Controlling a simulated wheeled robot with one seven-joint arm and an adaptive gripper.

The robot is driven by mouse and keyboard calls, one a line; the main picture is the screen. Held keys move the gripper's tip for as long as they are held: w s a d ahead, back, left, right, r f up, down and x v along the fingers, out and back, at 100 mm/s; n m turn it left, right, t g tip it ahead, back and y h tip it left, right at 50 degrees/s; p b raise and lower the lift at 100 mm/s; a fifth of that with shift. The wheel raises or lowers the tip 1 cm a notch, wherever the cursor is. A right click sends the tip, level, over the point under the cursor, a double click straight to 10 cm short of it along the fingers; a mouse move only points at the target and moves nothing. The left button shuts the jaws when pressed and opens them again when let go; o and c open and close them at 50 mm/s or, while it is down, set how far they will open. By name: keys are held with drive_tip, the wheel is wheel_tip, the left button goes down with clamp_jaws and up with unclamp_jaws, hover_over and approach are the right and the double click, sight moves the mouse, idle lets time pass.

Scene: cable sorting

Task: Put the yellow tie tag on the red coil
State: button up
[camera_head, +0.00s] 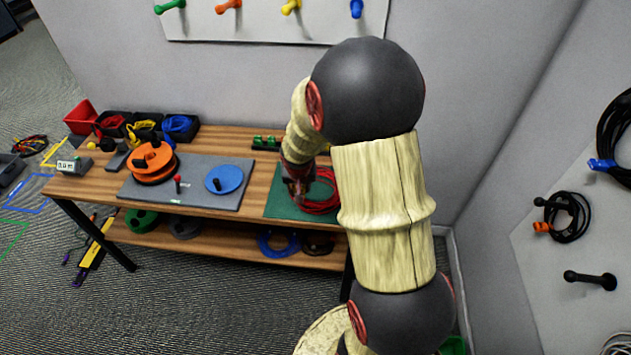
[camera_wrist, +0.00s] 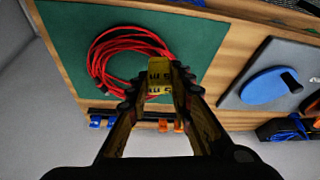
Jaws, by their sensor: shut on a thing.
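The red coil (camera_head: 324,206) lies on a green mat (camera_head: 277,207) at the right end of the wooden table, partly hidden behind my arm. In the wrist view the red coil (camera_wrist: 97,62) is a loose ring of several loops on the green mat (camera_wrist: 60,18). My gripper (camera_wrist: 155,84) is shut on the yellow tie tag (camera_wrist: 159,70), which has dark markings. The tag overlaps the near right side of the coil in that view; whether it touches the coil I cannot tell. In the head view my gripper (camera_head: 298,186) is low over the mat, beside the coil, and the tag is not distinguishable.
A rack with blue and orange tags (camera_wrist: 170,126) lies beside the mat. A grey board (camera_head: 200,168) with an orange reel (camera_head: 153,160) and a blue disc (camera_head: 224,179) is left of the mat. Cable bins (camera_head: 180,128) stand at the back left.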

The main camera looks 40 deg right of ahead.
drive_tip(key=s+d+r+m, duration=0.1)
drive_tip(key=s+d+m, duration=0.1)
drive_tip(key=d, duration=0.3)
drive_tip(key=shift+h, duration=0.3)
drive_tip(key=shift+s+a+f+b, duration=0.1)
drive_tip(key=shift+f+b, duration=1.1)
drive_tip(key=shift+f, duration=0.35)
drive_tip(key=shift+a+f+b, duration=0.1)
drive_tip(key=shift+f+b, duration=1.1)
drive_tip(key=shift+f, duration=0.3)
drive_tip(key=shift+f+b, duration=0.6)
drive_tip(key=shift+b, duration=0.1)
drive_tip(key=o, duration=0.8)
drive_tip(key=shift+c, duration=0.2)
drive_tip(key=shift+o, duration=0.3)
drive_tip(key=v, duration=1.2)
drive_tip(key=shift+n, duration=0.3)
